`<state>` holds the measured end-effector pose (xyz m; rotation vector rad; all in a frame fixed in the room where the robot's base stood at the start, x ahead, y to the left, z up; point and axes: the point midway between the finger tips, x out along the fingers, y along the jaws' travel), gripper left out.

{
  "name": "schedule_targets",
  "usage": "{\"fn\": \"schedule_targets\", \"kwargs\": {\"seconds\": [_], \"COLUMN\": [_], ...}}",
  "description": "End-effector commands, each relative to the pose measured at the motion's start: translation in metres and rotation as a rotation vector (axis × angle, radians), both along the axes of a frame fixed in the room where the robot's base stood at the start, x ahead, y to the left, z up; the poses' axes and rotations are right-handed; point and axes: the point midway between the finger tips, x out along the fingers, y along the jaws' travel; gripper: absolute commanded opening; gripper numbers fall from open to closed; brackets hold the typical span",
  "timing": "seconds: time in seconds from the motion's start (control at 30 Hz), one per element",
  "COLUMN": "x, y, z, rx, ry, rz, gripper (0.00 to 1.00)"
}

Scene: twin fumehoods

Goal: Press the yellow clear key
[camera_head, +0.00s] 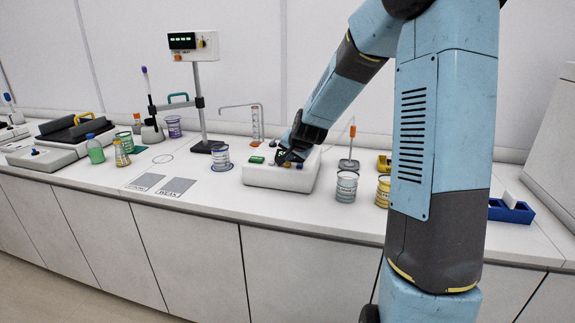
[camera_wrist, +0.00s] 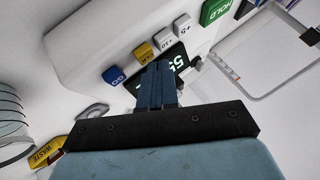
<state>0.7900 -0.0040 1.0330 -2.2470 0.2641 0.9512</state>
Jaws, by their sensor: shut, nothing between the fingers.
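The yellow key (camera_wrist: 143,52) sits in a row of keys on a white box-shaped device (camera_head: 272,178), between a blue key (camera_wrist: 114,75) and a white key marked +10 (camera_wrist: 163,39). My gripper (camera_wrist: 158,66) is shut and empty. In the wrist view its fingertips appear just beside the yellow key, over the dark display (camera_wrist: 179,58); I cannot tell whether they touch anything. In the head view my gripper (camera_head: 283,157) is over the device, and its fingers largely hide the keys there.
A green HOLD key (camera_wrist: 214,11) and a white +5 key (camera_wrist: 183,26) are farther along the device. A stand with a display (camera_head: 193,45) rises at the back left.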

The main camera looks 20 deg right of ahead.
Motion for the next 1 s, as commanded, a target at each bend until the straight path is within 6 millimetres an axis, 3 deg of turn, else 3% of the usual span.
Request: {"fn": "schedule_targets", "kwargs": {"seconds": [1.0], "x": [0.0000], "y": [0.0000], "z": [-0.0071], "rx": [0.000], "ry": [0.000], "rz": [0.000], "gripper": [0.00]}}
